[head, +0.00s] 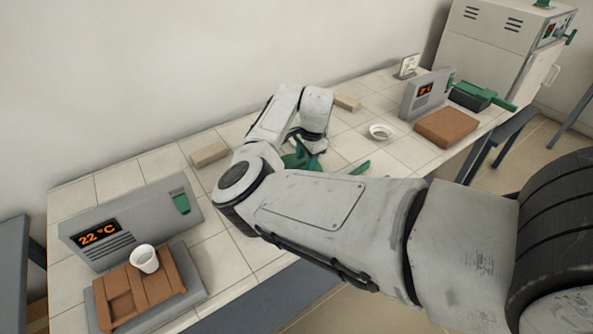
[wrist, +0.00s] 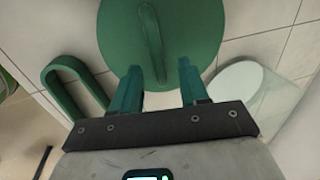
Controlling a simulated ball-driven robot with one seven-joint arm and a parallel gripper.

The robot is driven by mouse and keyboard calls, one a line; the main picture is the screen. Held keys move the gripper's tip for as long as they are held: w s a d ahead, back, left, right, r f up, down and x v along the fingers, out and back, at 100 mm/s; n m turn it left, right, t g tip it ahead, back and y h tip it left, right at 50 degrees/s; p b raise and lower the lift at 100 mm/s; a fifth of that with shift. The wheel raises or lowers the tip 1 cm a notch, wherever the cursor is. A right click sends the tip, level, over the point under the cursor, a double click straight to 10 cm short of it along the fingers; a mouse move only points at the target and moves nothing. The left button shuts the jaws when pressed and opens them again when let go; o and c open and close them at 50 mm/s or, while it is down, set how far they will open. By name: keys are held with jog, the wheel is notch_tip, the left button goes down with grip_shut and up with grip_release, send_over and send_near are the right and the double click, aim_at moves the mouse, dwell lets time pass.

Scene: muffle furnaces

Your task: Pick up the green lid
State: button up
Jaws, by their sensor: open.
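The green lid (wrist: 185,30) is a round disc with a raised bar handle across its middle, at the top of the wrist view. My gripper (wrist: 160,75) has two green fingers, parted, with nothing between them but the lid's near part seen beyond. The fingertips overlap the lid's near edge in the picture; I cannot tell whether they touch it. In the head view, my arm largely hides this spot, and a green patch (head: 301,160) shows beneath my wrist.
A green loop (wrist: 75,85) lies left of the lid, and a pale round thing (wrist: 242,88) is at right. In the head view, a white cup (head: 144,258) stands on brown blocks at left. A small dish (head: 381,131) and brown slab (head: 447,127) are at right.

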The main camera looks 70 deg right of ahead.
grip_shut()
dwell(0.4)
